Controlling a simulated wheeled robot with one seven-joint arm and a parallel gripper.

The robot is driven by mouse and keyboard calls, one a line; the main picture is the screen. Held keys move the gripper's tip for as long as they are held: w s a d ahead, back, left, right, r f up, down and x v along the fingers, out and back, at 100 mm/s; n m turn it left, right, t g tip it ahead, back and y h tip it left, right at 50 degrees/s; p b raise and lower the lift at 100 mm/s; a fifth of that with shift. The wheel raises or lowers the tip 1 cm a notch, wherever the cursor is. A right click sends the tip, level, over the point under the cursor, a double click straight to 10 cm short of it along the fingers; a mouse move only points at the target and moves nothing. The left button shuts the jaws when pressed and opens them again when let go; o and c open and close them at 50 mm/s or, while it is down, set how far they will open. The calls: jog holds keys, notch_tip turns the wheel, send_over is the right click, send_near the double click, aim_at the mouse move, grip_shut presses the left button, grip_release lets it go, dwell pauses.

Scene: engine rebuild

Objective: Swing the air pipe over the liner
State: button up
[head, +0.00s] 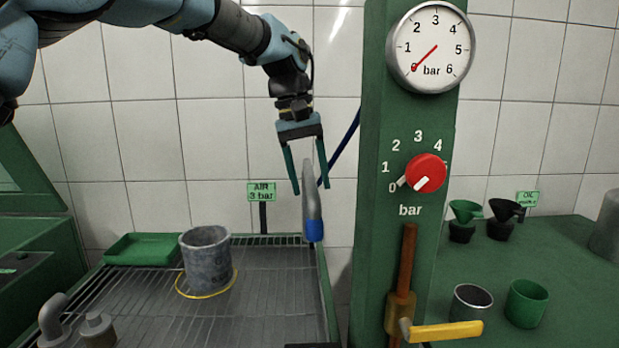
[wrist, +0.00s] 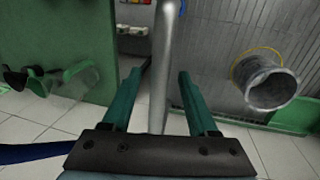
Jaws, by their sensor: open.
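The air pipe (head: 310,178) is a grey tube with a blue lower end, hanging near the right edge of the wash grate. It also runs between my fingers in the wrist view (wrist: 163,50). The liner (head: 205,258) is a grey hollow cylinder standing upright inside a yellow ring, left of the pipe. The liner shows at the right of the wrist view (wrist: 272,88). My gripper (head: 311,190) points down with its teal fingers open on either side of the pipe. Gaps show between pipe and fingers in the wrist view.
A green post (head: 376,240) with a gauge (head: 431,47) reading about 0 and a red knob (head: 427,173) stands right of the pipe. A yellow-handled valve (head: 440,331) is low on it. A green tray (head: 143,249) lies left of the liner. Open grate (head: 265,285) separates liner and pipe.

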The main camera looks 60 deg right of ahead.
jog(key=shift+c, duration=0.3)
grip_shut()
dwell(1.1)
